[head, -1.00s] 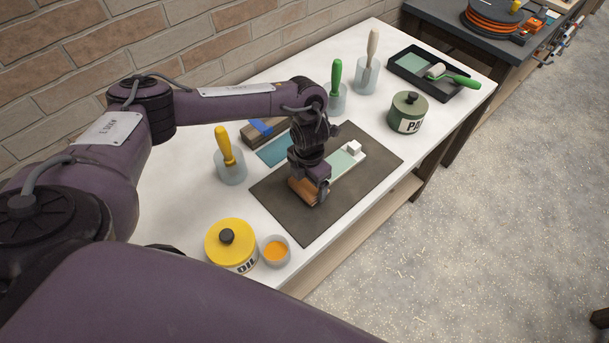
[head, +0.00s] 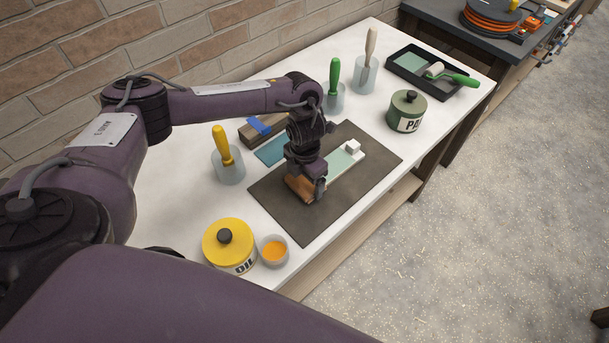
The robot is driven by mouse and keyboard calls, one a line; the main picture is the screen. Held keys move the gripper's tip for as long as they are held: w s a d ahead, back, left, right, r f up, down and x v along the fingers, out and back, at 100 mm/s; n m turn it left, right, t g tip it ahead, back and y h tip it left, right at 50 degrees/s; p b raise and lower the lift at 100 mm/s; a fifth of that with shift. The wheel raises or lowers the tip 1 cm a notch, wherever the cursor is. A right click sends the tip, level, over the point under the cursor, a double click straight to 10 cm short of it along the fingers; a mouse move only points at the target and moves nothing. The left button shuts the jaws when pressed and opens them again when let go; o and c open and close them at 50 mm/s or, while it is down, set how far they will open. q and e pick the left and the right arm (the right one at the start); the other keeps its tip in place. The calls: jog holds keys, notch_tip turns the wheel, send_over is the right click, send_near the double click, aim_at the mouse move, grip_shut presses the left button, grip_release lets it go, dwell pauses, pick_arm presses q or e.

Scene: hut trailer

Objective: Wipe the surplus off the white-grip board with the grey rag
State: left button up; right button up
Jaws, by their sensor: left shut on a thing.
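The white-grip board (head: 341,165) lies on the dark mat, pale green towards its far right end, where a white block grip (head: 353,147) stands. My left gripper (head: 307,191) is down at the board's near left end, pointing downward. It is shut, and what it holds is mostly hidden by the gripper itself. An orange-brown wooden part shows beside the fingers. The grey rag cannot be made out clearly, and none lies elsewhere in view. My right gripper is not in view.
Around the dark mat (head: 300,228) stand a yellow OIL pot (head: 226,240), a small orange-filled bowl (head: 274,250), holders with yellow (head: 223,145) and green (head: 335,76) handles, a green pot (head: 407,112) and a roller tray (head: 408,60). A blue item (head: 259,125) sits behind.

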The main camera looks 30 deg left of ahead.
pick_arm(q)
notch_tip(320, 180, up, 7)
jog(key=p, duration=0.4)
jog(key=shift+w+f, duration=0.1)
